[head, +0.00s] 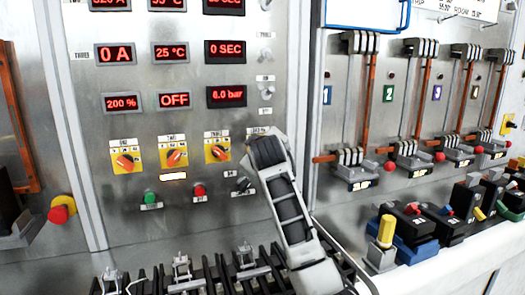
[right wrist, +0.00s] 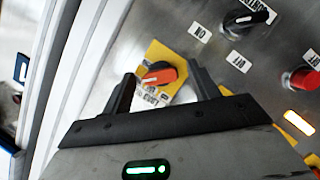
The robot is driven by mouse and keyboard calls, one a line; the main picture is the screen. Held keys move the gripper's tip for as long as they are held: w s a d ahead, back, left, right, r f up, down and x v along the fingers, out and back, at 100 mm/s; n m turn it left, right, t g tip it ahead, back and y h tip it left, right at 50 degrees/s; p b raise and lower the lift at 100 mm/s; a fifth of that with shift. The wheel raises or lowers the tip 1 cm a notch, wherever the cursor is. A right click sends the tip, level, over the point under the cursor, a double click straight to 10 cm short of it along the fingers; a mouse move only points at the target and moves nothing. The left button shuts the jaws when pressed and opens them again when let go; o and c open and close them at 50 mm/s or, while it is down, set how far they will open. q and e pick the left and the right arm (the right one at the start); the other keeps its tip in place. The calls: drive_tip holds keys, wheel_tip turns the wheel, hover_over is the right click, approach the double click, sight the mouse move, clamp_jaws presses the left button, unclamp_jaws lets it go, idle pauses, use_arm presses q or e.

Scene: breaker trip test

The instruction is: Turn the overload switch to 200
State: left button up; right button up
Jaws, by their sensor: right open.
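Three orange rotary knobs on yellow plates sit in a row on the grey panel: left (head: 125,160), middle (head: 174,156) and right (head: 217,152). A red display (head: 122,102) above the left knob reads 200 %. My right gripper (head: 252,153) is at the panel beside the right knob. In the right wrist view, its open fingers (right wrist: 162,77) stand either side of an orange knob (right wrist: 160,73), with no clear contact. My left gripper is not in view.
Below the knobs are a green button (head: 150,197), a red button (head: 198,190) and a small black knob (head: 243,184). A lit orange lamp (head: 173,177) sits under the middle knob. Breaker levers (head: 350,100) stand at right. A red emergency button (head: 60,212) is at left.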

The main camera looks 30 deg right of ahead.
use_arm(q)
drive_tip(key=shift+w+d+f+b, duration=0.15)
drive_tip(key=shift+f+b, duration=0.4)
drive_tip(key=shift+b, duration=0.6)
use_arm(e)
drive_tip(key=v, duration=1.6)
